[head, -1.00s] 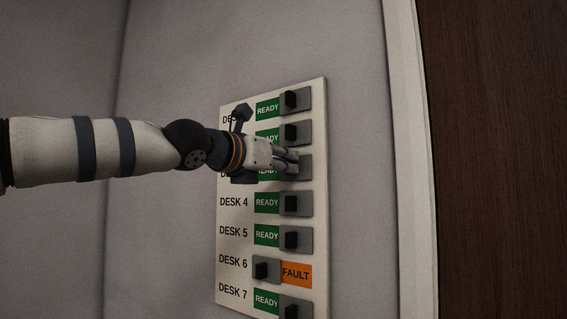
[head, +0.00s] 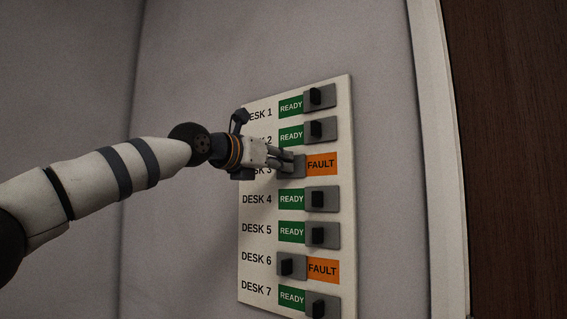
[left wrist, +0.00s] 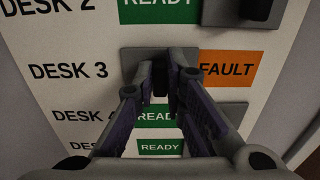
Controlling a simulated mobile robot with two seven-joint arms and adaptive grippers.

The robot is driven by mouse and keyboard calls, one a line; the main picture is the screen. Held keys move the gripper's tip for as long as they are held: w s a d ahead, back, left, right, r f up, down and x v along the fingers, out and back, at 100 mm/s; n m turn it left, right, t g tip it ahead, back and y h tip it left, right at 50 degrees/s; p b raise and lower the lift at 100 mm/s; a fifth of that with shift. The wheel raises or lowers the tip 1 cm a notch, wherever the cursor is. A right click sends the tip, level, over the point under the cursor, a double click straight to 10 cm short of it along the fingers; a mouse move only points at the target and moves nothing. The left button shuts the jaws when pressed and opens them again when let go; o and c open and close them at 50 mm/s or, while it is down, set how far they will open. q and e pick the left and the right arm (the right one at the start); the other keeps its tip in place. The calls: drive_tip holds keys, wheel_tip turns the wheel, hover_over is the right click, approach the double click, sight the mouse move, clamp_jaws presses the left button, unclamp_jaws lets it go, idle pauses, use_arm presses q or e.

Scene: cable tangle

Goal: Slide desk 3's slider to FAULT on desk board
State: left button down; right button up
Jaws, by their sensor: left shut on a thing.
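The desk board (head: 262,208) is a pale panel on the wall with labelled rows and grey sliders. Desk 3's slider (head: 297,170) is a grey plate at the left of its row, and the orange FAULT label (head: 321,164) shows to its right. My left gripper (head: 286,160) is shut on the slider's dark knob. In the left wrist view the two fingers (left wrist: 162,85) close around the knob in front of the grey plate (left wrist: 132,62), with orange FAULT (left wrist: 228,69) uncovered beside it. The READY side of row 3 is covered. My right gripper is not in view.
Desk 2's slider (head: 321,130) and desk 4's slider (head: 324,199) sit close above and below, at the right of their rows with green READY showing. Desk 6's slider (head: 291,266) is at the left with FAULT showing. A dark brown door-like panel (head: 510,150) stands at right.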

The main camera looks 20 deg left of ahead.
use_arm(q)
drive_tip(key=shift+a, duration=0.2)
drive_tip(key=c, duration=1.6)
unclamp_jaws()
drive_tip(key=shift+a, duration=0.1)
drive_tip(key=shift+c, duration=0.2)
drive_tip(key=v, duration=1.2)
